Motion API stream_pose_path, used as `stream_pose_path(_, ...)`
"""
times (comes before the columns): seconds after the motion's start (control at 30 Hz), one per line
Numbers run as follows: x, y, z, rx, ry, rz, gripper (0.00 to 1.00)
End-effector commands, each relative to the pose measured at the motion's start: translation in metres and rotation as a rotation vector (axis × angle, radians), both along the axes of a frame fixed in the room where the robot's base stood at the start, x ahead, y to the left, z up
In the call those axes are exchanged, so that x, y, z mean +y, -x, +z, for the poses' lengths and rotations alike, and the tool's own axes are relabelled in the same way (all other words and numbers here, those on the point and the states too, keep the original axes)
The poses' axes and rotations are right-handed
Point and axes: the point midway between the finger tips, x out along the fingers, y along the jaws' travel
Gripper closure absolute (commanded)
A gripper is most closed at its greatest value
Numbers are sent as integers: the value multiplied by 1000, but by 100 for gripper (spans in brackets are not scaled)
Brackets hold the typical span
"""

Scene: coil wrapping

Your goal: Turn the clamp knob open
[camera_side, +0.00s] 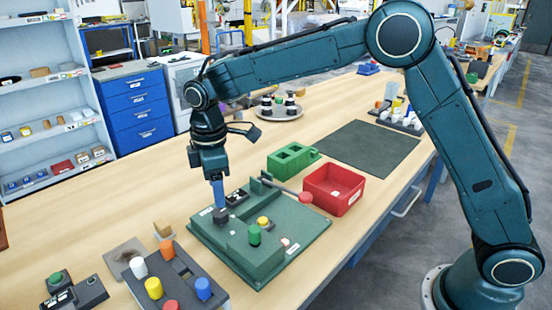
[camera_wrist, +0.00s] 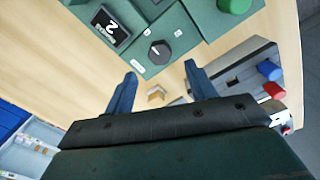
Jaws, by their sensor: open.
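The clamp knob (camera_wrist: 160,52), a black round dial with a white pointer mark, sits on a raised green block in the wrist view. My gripper (camera_wrist: 160,69) is open, with its two blue fingers apart on either side of the view of the knob and nothing held between them. In the side view my gripper (camera_side: 218,195) points down over the left corner of the green fixture plate (camera_side: 300,232). The fingers cover part of that corner, and I cannot tell whether they touch the knob.
A green button (camera_side: 254,235) and a lever with a red ball end (camera_side: 305,198) stand on the fixture. Coloured pegs in a grey rack (camera_side: 180,280) stand in front.

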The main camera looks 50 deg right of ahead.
Motion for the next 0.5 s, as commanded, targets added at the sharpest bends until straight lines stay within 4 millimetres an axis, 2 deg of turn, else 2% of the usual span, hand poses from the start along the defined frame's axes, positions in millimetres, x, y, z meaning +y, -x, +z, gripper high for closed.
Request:
stream_pose_path(0.2, -1, 0, -35, 4, 1, 0, 44)
stream_pose_path(0.5, -1, -1, -63, 2, 0, 1, 44)
